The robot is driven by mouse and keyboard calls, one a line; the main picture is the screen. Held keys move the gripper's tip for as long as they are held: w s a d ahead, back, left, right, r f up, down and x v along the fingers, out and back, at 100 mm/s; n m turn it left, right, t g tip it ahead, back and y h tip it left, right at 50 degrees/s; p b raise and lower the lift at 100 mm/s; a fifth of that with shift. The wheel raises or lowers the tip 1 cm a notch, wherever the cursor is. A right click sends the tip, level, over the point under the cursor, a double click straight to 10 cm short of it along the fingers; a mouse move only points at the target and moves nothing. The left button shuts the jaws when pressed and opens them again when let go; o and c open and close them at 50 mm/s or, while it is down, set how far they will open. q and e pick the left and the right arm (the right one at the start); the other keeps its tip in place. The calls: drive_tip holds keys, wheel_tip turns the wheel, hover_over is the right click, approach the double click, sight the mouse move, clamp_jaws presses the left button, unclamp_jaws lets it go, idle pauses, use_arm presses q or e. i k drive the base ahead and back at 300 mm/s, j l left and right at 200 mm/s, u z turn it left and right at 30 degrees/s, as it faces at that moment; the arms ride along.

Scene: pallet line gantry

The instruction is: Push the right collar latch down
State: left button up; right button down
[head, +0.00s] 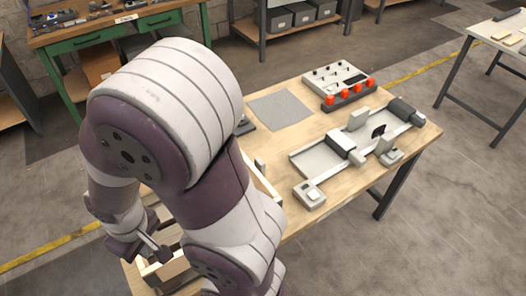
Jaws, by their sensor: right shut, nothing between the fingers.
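My right gripper (158,254) is at the lower left, shut and empty, with its fingertips at the near wooden frame. This frame (150,268) looks like the collar and stands at the near end of the table; my own arm hides most of it. Another wooden edge (268,186) shows to the right of my arm. I cannot make out the right collar latch; it is hidden or too small to tell. I cannot tell whether my fingers touch anything. My left gripper is not in view.
The wooden table (310,225) bears a grey mat (286,111), a control panel (335,78), a block with red knobs (350,96) and a grey-white rail fixture (322,158). A green workbench (85,42) stands behind.

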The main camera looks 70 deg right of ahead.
sight(260, 164)
drive_tip(key=z, duration=0.4)
drive_tip(key=l+z, duration=0.1)
drive_tip(key=z, duration=0.3)
drive_tip(key=k+l+z, duration=0.1)
drive_tip(key=z, duration=0.75)
drive_tip(key=l+z, duration=0.15)
drive_tip(key=z, duration=0.25)
drive_tip(key=i+l, duration=0.15)
drive_tip(key=l, duration=0.15)
drive_tip(key=i+l, duration=0.15)
drive_tip(key=l, duration=0.2)
drive_tip(key=i+l, duration=0.15)
drive_tip(key=l, duration=0.15)
drive_tip(key=i+l, duration=0.15)
drive_tip(key=l, duration=0.15)
